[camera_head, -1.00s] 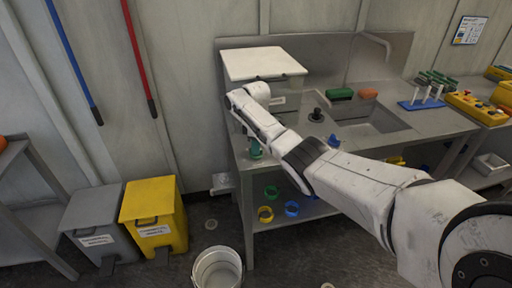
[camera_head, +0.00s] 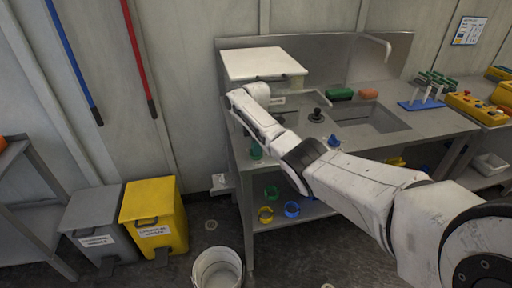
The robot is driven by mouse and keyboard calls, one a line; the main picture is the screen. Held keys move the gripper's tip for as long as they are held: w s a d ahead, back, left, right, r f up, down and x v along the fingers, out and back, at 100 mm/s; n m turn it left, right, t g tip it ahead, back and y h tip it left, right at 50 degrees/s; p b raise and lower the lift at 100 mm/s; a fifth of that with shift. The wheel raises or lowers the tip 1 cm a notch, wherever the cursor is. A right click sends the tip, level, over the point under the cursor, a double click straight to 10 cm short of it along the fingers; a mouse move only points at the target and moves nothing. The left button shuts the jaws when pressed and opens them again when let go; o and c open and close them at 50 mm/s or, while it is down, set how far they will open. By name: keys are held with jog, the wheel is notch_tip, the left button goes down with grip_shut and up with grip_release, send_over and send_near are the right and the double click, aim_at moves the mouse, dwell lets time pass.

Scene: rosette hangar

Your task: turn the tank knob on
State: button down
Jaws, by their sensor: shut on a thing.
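The tank (camera_head: 265,63) is a white box with a flat lid at the back left of the steel sink bench. My arm reaches across the bench, and its white wrist (camera_head: 257,92) is in front of the tank's lower left part. My gripper and its fingertips are hidden behind the wrist. The tank knob cannot be made out; the arm covers part of the tank's front. I cannot tell how the knob is turned.
The sink basin (camera_head: 370,118) is right of the tank, with a green block (camera_head: 341,93) and an orange block (camera_head: 368,94) behind it. A yellow bin (camera_head: 153,205), a grey bin (camera_head: 92,218) and a white bucket (camera_head: 217,270) stand on the floor.

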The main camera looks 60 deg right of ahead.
jog(key=shift+w+r, duration=0.1)
jog(key=c, duration=1.1)
grip_release()
notch_tip(320, 180, up, 11)
jog(key=shift+f+b, duration=0.15)
jog(key=shift+b, duration=0.25)
